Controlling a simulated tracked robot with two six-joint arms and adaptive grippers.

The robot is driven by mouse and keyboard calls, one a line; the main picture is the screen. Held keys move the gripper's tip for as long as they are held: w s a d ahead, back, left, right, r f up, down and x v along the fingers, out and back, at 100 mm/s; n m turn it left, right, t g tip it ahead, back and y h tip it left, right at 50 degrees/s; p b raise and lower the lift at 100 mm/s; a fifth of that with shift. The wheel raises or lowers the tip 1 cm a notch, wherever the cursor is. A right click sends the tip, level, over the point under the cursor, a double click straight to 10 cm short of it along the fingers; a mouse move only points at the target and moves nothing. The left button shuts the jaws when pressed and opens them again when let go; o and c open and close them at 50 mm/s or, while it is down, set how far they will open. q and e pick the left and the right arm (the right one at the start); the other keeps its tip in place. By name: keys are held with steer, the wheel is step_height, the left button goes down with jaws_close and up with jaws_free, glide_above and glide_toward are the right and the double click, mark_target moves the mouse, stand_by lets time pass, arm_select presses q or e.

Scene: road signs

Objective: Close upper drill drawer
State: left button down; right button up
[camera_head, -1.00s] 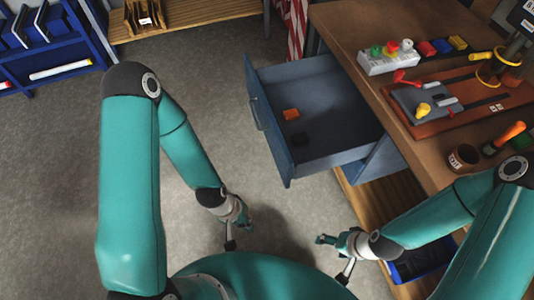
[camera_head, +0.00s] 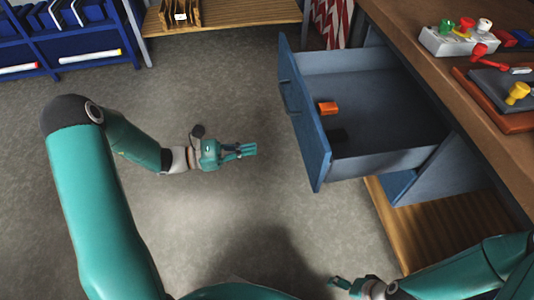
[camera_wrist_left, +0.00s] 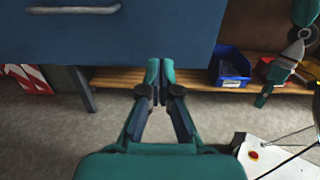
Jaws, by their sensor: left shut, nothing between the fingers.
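The upper drawer (camera_head: 318,150) is blue-grey and stands pulled well out from under the workbench in the head view. Its front, with a bar handle (camera_head: 288,98), faces left. My left gripper (camera_head: 252,149) is to the left of the drawer front, pointing at it, with a gap between them. Its fingers are together and empty. In the left wrist view the drawer front (camera_wrist_left: 150,30) fills the top, above and beyond the fingertips (camera_wrist_left: 160,68). My right gripper (camera_head: 335,283) is low in the head view, near the bottom edge; its jaw state is unclear.
The workbench (camera_head: 440,75) holds a white block with coloured knobs (camera_head: 458,40). A wooden shelf (camera_head: 425,225) lies below. The floor left of the drawer is clear.

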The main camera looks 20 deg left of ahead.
mark_target(307, 142)
arm_select(q)
steer(key=x, duration=1.3)
steer(key=shift+d, duration=0.15)
